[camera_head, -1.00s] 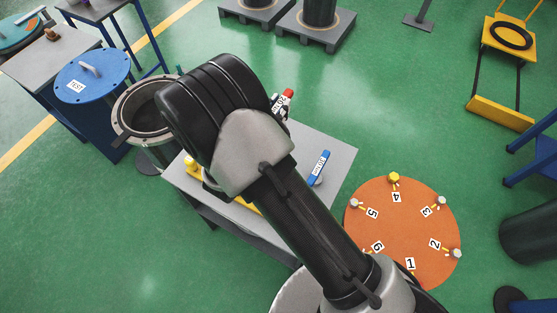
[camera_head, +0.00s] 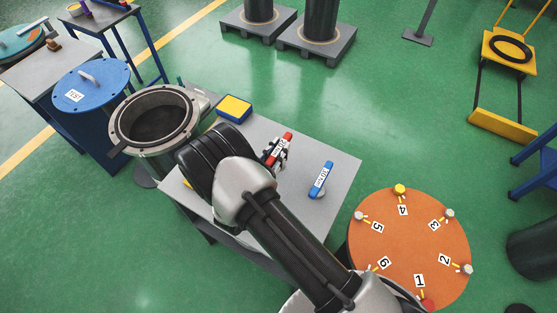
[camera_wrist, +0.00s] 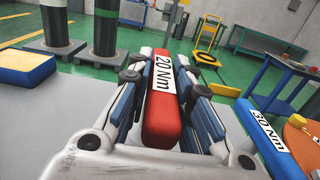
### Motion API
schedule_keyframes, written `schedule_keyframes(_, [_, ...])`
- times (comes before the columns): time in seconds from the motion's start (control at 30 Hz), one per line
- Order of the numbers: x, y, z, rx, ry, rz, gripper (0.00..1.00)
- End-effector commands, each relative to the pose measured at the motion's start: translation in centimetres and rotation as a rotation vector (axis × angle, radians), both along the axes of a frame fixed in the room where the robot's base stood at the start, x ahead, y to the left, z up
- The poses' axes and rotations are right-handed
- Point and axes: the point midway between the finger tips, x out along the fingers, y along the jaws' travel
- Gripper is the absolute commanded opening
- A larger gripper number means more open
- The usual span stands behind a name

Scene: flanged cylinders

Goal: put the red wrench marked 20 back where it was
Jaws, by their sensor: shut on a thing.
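The red wrench (camera_head: 280,148), labelled 20 Nm, is between the fingers of my gripper (camera_head: 275,157) over the grey table. In the wrist view the red wrench (camera_wrist: 162,105) points away from me, with the fingers of my gripper (camera_wrist: 163,90) closed on both its sides. Whether its underside touches the table top cannot be told. The blue wrench (camera_head: 321,179), labelled 30 Nm, is to its right on the table; it also shows at the right of the wrist view (camera_wrist: 262,135).
The grey table (camera_head: 335,155) also bears a yellow and blue block (camera_head: 234,107). An open flanged cylinder (camera_head: 119,125) stands left of it. An orange round plate (camera_head: 420,240) with numbered bolts is at the right. Bare table top lies between the block and the wrenches.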

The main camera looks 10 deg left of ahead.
Motion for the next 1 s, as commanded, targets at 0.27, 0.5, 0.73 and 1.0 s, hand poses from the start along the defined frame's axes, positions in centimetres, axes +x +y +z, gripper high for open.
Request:
schedule_keyframes(0.27, [0.0, 0.0, -2.8, -0.001, -0.001, 0.0, 0.0])
schedule_keyframes(0.5, [0.0, 0.0, -4.2, 0.0, -0.003, 0.0, 0.0])
schedule_keyframes(0.73, [0.0, 0.0, -4.5, 0.0, -0.002, 0.0, 0.0])
schedule_keyframes(1.0, [0.0, 0.0, -4.6, 0.0, 0.0, 0.0, 0.32])
